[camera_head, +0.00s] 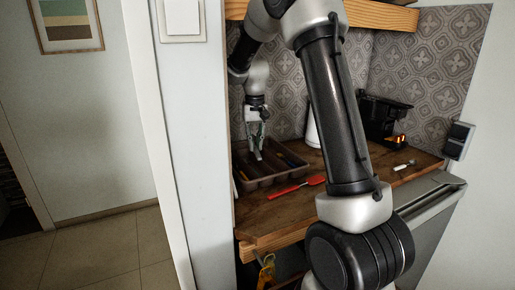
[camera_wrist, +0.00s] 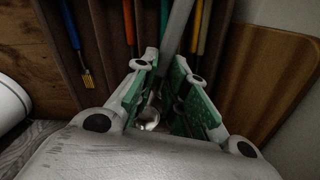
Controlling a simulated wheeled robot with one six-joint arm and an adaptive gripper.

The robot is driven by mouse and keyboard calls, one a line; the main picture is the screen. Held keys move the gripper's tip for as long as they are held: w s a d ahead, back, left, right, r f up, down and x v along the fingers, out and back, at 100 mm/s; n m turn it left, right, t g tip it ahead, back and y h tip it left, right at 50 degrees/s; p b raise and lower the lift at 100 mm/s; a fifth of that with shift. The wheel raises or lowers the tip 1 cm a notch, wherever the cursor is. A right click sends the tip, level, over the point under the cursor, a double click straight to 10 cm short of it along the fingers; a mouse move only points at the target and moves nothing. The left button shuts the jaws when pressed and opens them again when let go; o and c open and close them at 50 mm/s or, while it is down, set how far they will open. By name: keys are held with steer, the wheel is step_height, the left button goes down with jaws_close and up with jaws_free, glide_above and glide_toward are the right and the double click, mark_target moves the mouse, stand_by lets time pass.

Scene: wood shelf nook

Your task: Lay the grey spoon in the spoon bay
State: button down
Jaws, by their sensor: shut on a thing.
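My gripper (camera_head: 256,152) points down over the brown cutlery tray (camera_head: 243,187) on the counter. In the wrist view my gripper (camera_wrist: 168,85) has its green-padded fingers closed around the grey spoon (camera_wrist: 179,28). The spoon's long handle runs up the picture, and its shiny bowl (camera_wrist: 149,118) shows low between the fingers. The spoon is over the tray's bays (camera_wrist: 105,40), among pieces with coloured handles. Which bay is the spoon bay, and whether the spoon touches the tray floor, I cannot tell.
A red utensil (camera_head: 297,188) lies on the wooden counter (camera_head: 285,216) before the tray. A dark box (camera_head: 383,118) stands behind right, and a small pale utensil (camera_head: 404,165) lies at right.

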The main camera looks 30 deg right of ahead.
steer(key=shift+w+a+r+n, duration=0.15)
steer(key=shift+a+n, duration=0.15)
steer(key=shift+n, duration=0.4)
steer(key=shift+a+n, duration=0.1)
steer(key=shift+n, duration=0.8)
steer(key=shift+f, duration=2.55)
steer(key=c, duration=1.4)
jaws_free()
steer(key=shift+o, duration=0.2)
step_height(320, 180, up, 12)
steer(key=shift+r, duration=0.1)
